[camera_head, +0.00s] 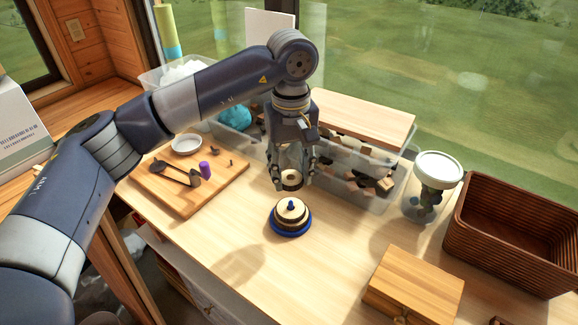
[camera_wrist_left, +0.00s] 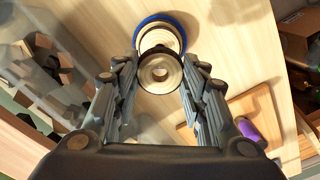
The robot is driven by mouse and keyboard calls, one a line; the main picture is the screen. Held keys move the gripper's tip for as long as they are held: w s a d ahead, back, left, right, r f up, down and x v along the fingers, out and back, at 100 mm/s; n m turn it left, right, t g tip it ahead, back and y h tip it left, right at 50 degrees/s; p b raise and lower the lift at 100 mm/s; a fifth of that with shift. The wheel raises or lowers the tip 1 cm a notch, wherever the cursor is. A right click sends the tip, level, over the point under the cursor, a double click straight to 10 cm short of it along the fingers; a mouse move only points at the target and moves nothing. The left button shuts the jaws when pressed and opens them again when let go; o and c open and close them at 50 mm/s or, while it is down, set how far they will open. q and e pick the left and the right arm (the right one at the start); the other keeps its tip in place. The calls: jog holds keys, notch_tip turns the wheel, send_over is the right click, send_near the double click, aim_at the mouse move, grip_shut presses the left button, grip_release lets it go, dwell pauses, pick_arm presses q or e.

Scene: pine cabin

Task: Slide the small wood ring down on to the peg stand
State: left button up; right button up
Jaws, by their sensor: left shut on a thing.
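The small wood ring (camera_head: 292,187) is pale wood with a round hole. My left gripper (camera_head: 293,180) is shut on it and holds it above the table, just behind the peg stand. The peg stand (camera_head: 278,231) has a blue base, stacked wood rings and a blue peg tip at the top. In the left wrist view the ring (camera_wrist_left: 148,80) sits between the two fingers (camera_wrist_left: 160,76). The stand's blue rim (camera_wrist_left: 158,17) shows past it, partly hidden by the ring. My right gripper is not in view.
A board (camera_head: 180,202) with a purple piece (camera_head: 205,169) and dark tools lies left. A clear bin (camera_head: 345,190) of blocks stands behind the gripper. A jar (camera_head: 437,172), a woven basket (camera_head: 510,232) and a wooden box (camera_head: 420,282) are right. The table front is clear.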

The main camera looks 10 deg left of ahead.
aim_at(291, 184)
pick_arm(q)
jog(key=shift+d, duration=0.1)
jog(key=shift+f+b, duration=0.35)
jog(key=shift+b, duration=0.15)
notch_tip(291, 184, down, 3)
jog(key=b, duration=0.2)
jog(key=shift+f+b, duration=0.15)
jog(key=shift+b, duration=0.25)
jog(key=shift+f+b, duration=0.35)
jog(key=shift+f, duration=0.05)
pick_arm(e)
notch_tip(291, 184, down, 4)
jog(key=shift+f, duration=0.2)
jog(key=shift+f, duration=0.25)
pick_arm(q)
jog(key=shift+b, duration=0.35)
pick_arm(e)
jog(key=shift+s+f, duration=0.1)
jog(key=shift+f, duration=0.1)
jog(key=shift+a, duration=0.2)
